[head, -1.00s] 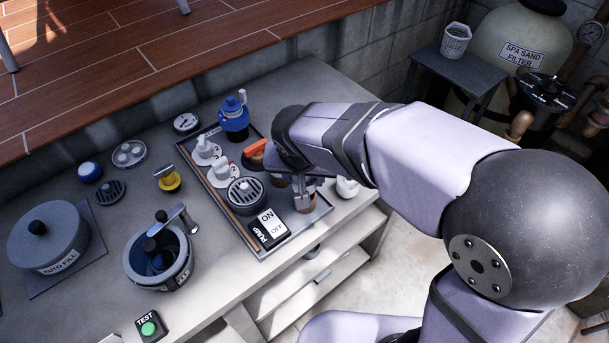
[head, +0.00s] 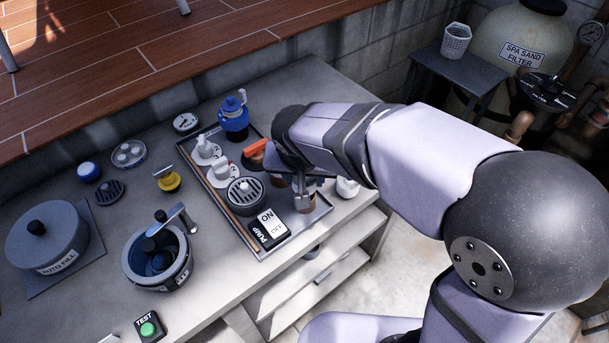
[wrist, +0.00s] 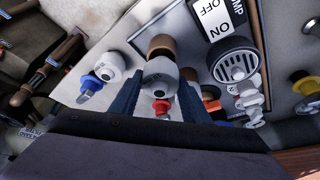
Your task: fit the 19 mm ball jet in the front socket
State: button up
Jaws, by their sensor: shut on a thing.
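My gripper (wrist: 159,80) is shut on a white ball jet (wrist: 160,68) with a red ring (wrist: 161,107), seen between the two fingers in the wrist view. In the head view my gripper (head: 300,182) is over the right end of the tray (head: 232,233), and the held jet is hidden there. A brown cylindrical socket (wrist: 161,44) shows just beyond the held jet in the wrist view. I cannot tell whether jet and socket touch. Another brown socket is partly hidden behind the right finger.
A white jet with a blue ring (wrist: 104,72) stands beside the tray near the counter's edge. The grey grated fitting (head: 246,192), pump switch (head: 268,228), orange-handled part (head: 257,148) and two white fittings crowd the tray.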

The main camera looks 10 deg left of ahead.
jog(key=shift+f, duration=0.2)
jog(key=shift+f+b, duration=1.1)
jog(key=shift+b, duration=0.1)
jog(key=shift+f, duration=0.1)
dwell(0.4)
jog(key=o, duration=1.1)
jog(key=shift+o, duration=0.8)
jog(key=shift+r+p, duration=1.85)
jog(key=shift+r, duration=0.7)
jog(key=shift+r, duration=0.1)
